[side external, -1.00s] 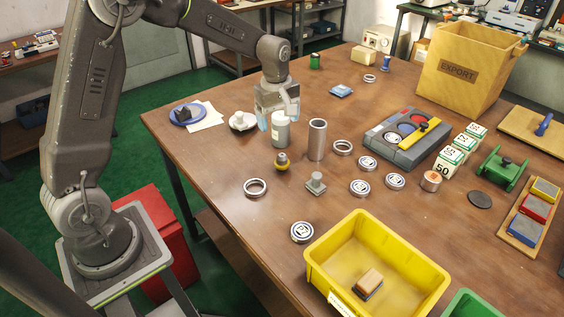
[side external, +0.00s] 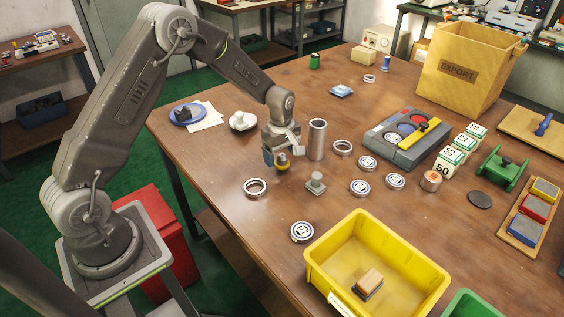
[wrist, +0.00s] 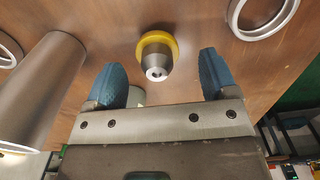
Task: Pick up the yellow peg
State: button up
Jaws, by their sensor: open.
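The yellow peg (side external: 283,167) stands on the brown table, with a yellow collar and a grey metal top. In the wrist view the peg (wrist: 157,55) lies in line with the gap between my fingers, just beyond their tips. My gripper (side external: 281,157) is open and low over the table, close to the peg. Its two blue fingertips (wrist: 161,78) show on either side of an empty gap. I cannot tell how far the tips are above the peg.
A tall metal tube (side external: 317,140) stands close to the right of my gripper. A metal ring (side external: 255,188) and a grey knobbed piece (side external: 316,183) lie nearby. A yellow bin (side external: 335,262) sits in front. The table's left edge is near the ring.

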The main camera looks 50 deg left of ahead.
aim_at(282, 155)
notch_tip(282, 155, down, 4)
jog(key=shift+w, duration=0.15)
jog(key=shift+c, duration=0.4)
jog(key=c, duration=1)
jog(key=shift+r, duration=0.1)
jog(key=shift+c, duration=0.7)
